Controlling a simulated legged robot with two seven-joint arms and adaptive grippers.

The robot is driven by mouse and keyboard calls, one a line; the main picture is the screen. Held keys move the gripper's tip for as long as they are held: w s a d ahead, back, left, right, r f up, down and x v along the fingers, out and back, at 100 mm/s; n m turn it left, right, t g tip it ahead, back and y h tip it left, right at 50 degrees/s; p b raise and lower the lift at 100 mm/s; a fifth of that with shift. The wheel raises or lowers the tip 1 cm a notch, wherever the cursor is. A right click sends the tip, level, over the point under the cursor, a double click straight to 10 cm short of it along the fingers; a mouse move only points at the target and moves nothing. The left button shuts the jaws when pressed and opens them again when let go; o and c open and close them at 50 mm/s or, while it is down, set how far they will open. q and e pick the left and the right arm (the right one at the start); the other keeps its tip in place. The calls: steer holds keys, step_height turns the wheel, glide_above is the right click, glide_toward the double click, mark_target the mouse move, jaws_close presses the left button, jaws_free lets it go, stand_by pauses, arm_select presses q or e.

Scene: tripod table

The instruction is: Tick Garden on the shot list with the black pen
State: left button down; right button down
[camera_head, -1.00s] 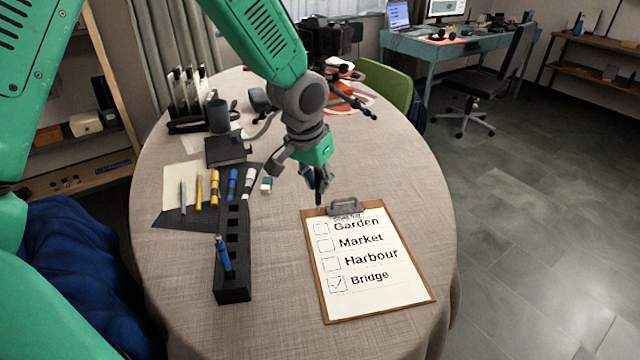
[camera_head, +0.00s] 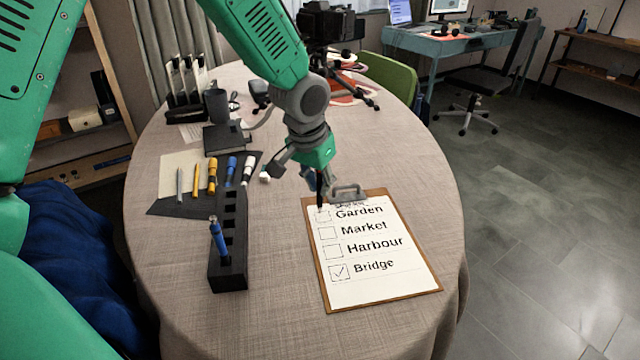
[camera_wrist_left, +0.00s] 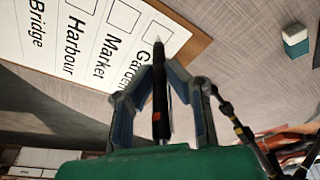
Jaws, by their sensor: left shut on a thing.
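The shot list (camera_head: 375,285) lies on a brown clipboard on the table, with Garden, Market, Harbour and Bridge each beside a box. The Bridge box (camera_head: 339,272) holds a tick. The Garden box (camera_head: 323,215) shows no tick that I can make out. My left gripper (camera_head: 318,180) is shut on the black pen (camera_head: 320,192), tip down, at the Garden box. In the left wrist view the pen (camera_wrist_left: 160,95) sits between the fingers, its tip over the Garden box (camera_wrist_left: 158,38). I cannot tell whether the tip touches the paper. My right gripper is not in view.
A black pen holder (camera_head: 229,275) with a blue pen (camera_head: 218,240) stands left of the clipboard. Several pens and markers lie on a dark mat (camera_head: 170,207). A small white block (camera_head: 265,177) lies near my gripper. A camera on a tripod (camera_head: 327,25) stands behind.

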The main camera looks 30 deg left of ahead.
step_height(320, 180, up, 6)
steer(key=p, duration=0.6)
stand_by(7.1)
